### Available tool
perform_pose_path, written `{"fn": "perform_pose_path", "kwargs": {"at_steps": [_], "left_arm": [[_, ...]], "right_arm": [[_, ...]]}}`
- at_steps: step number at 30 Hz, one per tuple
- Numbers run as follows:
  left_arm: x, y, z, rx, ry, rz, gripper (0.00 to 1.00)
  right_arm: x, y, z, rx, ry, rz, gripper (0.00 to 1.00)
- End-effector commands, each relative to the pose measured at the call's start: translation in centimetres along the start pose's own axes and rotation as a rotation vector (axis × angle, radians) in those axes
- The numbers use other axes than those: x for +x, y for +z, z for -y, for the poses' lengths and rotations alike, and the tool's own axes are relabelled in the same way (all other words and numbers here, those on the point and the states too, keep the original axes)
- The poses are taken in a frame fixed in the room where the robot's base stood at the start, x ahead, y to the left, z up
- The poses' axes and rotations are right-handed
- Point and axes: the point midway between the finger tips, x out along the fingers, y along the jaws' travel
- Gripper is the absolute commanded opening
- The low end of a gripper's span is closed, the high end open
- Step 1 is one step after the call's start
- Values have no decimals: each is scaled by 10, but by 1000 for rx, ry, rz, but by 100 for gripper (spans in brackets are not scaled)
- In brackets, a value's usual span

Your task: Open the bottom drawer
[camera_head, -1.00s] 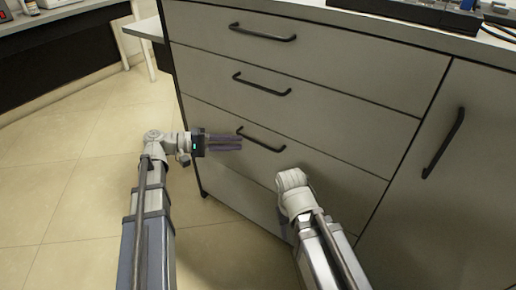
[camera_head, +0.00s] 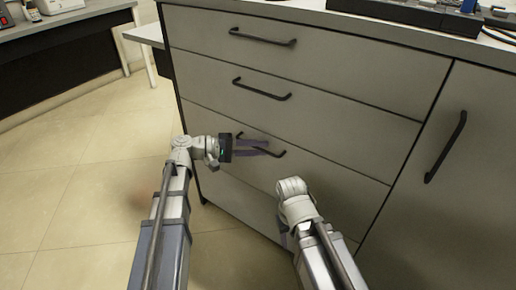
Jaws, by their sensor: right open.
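The grey cabinet's drawer front with the lowest visible black handle (camera_head: 278,154) is closed. Another grey panel (camera_head: 232,202) lies below it, partly hidden by my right arm; I see no handle on it. My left gripper (camera_head: 267,147) points right, its two dark fingers a little apart. Its fingers overlap the left part of that handle in view; I cannot tell whether they touch it. My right gripper (camera_head: 284,236) is mostly hidden below its wrist, low in front of the cabinet, and it is open.
Two closed drawers with black handles (camera_head: 262,37) (camera_head: 262,89) are above. A cabinet door with an upright handle (camera_head: 445,147) is at the right. The countertop (camera_head: 400,34) carries equipment. The tiled floor (camera_head: 80,170) at the left is clear.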

Motion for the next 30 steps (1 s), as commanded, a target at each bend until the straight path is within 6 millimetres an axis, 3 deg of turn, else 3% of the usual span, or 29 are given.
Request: {"fn": "perform_pose_path", "kwargs": {"at_steps": [7, 30], "left_arm": [[0, 0, 0, 0, 0, 0, 0], [0, 0, 0, 0, -1, 0, 0]], "right_arm": [[0, 0, 0, 0, 0, 0, 50], [0, 0, 0, 0, 0, 0, 50]]}}
